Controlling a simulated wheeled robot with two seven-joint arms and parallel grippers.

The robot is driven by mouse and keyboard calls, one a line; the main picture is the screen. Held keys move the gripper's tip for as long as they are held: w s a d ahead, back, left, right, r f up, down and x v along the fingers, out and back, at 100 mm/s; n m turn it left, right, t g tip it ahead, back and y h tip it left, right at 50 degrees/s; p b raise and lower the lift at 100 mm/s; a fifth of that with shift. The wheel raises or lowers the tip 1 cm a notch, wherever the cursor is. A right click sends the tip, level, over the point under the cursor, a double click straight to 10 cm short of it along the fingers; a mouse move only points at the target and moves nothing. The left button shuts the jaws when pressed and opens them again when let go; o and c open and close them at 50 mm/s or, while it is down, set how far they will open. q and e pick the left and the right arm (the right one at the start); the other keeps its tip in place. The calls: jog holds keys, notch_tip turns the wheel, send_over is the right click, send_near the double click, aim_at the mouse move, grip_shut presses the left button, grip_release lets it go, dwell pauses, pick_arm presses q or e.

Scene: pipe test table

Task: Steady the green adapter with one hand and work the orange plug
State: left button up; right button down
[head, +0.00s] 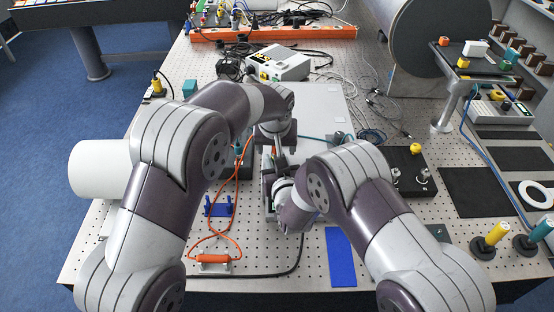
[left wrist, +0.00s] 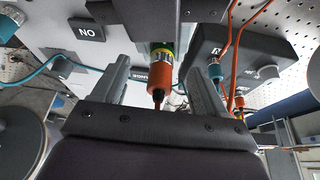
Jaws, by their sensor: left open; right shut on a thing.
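The orange plug (left wrist: 161,75) shows in the left wrist view, with a thin orange cable at its near end. Its far end meets a metal collar and the green adapter (left wrist: 162,47), which has a yellow band and is partly hidden behind a dark block. My left gripper (left wrist: 157,72) is open, one finger on each side of the plug, with gaps between. In the head view my left gripper (head: 281,150) points down at the middle of the table. My right gripper (head: 269,178) is close by, shut on what seems to be the green adapter; the arms hide most of it.
A dark box with teal and orange connectors (left wrist: 236,68) stands beside the plug. Orange cable (head: 235,190) loops on the perforated table (head: 305,268). A blue pad (head: 340,258) lies at the front. A black box (head: 408,170) stands to the right. The front table area is mostly clear.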

pick_arm(q)
jog(key=m+h, duration=0.1)
jog(key=m, duration=0.1)
jog(key=shift+m, duration=0.4)
jog(key=shift+m+g+h, duration=0.3)
jog(key=shift+m, duration=0.5)
jog(key=m, duration=0.2)
jog(key=m+g+h, duration=0.1)
jog(key=m, duration=0.1)
jog(key=shift+m+h, duration=0.3)
jog(key=shift+m, duration=0.1)
grip_shut()
jog(key=c, duration=1.2)
grip_release()
grip_shut()
jog(key=n+y, duration=0.1)
jog(key=n, duration=0.2)
jog(key=shift+t, duration=0.4)
jog(key=shift+n+y, duration=0.3)
jog(key=shift+n, duration=0.8)
